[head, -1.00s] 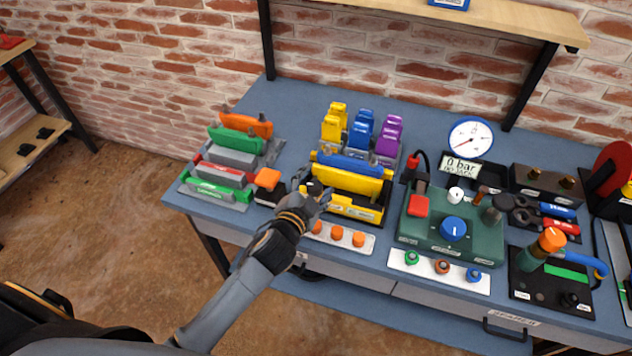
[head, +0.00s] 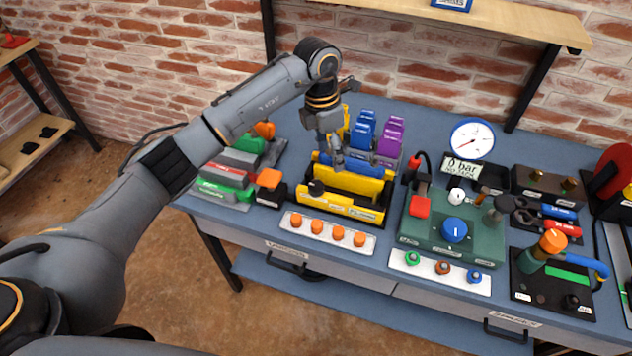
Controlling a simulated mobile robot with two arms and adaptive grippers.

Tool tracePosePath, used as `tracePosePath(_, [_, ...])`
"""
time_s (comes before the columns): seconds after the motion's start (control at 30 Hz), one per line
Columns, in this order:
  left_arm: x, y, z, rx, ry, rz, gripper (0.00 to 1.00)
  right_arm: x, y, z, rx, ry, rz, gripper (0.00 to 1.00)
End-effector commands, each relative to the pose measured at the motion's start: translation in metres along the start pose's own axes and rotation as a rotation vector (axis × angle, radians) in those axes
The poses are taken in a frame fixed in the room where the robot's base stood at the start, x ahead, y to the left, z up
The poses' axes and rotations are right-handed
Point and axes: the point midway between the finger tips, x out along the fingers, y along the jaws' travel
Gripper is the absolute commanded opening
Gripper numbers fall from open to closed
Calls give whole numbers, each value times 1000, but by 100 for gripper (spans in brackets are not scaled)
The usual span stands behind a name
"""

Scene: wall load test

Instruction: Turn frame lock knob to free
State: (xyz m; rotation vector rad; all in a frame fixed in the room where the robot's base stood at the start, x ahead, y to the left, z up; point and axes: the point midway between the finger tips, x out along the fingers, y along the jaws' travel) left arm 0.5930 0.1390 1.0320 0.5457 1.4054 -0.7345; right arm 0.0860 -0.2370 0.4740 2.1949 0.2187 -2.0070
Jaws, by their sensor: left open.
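A yellow frame (head: 345,211) with a dark tray inside stands near the table's front, left of centre. A small black knob (head: 316,188) sits at its left front corner; its markings are too small to read, so I cannot tell its setting. A blue bar (head: 352,166) lies along the frame's back. My left gripper (head: 335,160) points down above the back left part of the frame, open and empty, apart from the black knob. It partly hides the blue bar and the yellow blocks behind. My right gripper is not in view.
Orange knobs (head: 338,233) line a white strip in front of the frame. A green box (head: 452,240) with a blue dial stands to the right. Red, grey and green blocks (head: 225,175) stand to the left. Blue and purple clamps (head: 388,137) stand behind.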

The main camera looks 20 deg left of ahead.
Motion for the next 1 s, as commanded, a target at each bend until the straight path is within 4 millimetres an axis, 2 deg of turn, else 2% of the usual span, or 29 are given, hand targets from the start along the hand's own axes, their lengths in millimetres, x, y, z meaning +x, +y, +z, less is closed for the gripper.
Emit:
tracePosePath(0.03, [-8,12,-8,-11,44,39,62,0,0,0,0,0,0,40])
tracePosePath(0.1, [-14,21,-17,-22,89,72,62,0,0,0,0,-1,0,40])
tracePosePath(0.27, [-8,25,-22,-29,112,84,62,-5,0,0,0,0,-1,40])
tracePosePath(0.37, [7,26,-24,-29,113,82,62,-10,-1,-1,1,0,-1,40])
tracePosePath(0.7, [78,30,-31,-29,110,79,62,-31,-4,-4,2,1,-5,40])
tracePosePath(0.83, [100,32,-33,-28,108,79,62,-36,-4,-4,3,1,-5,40])
tracePosePath(1.0, [116,34,-35,-26,107,82,62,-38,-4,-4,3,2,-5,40])
